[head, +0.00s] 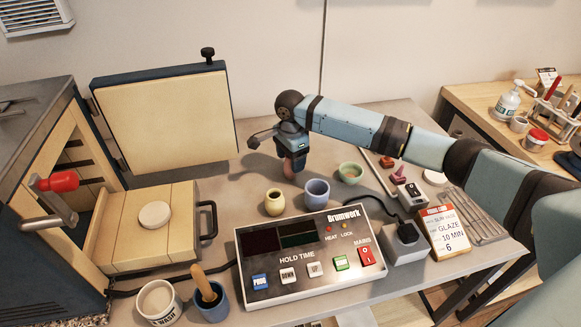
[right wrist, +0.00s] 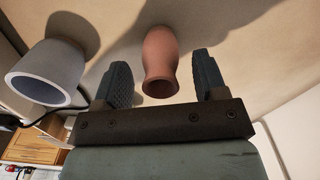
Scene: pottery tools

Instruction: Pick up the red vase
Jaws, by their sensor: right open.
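The red vase (right wrist: 160,60), a small terracotta-red vase, stands on the table in the right wrist view, between the two dark finger pads of my right gripper (head: 292,168). The fingers are open, with a visible gap on each side of the vase. In the head view the gripper points down behind the blue cup and mostly hides the vase; only a bit of reddish surface (head: 289,172) shows. My left gripper is not in view.
Nearby are a blue cup (head: 317,194), a yellow vase (head: 274,203) and a green bowl (head: 350,173). A control box (head: 300,285) lies in front. An open kiln (head: 60,170) with a white disc (head: 155,214) stands left. A tray with stamps (head: 380,180) is right.

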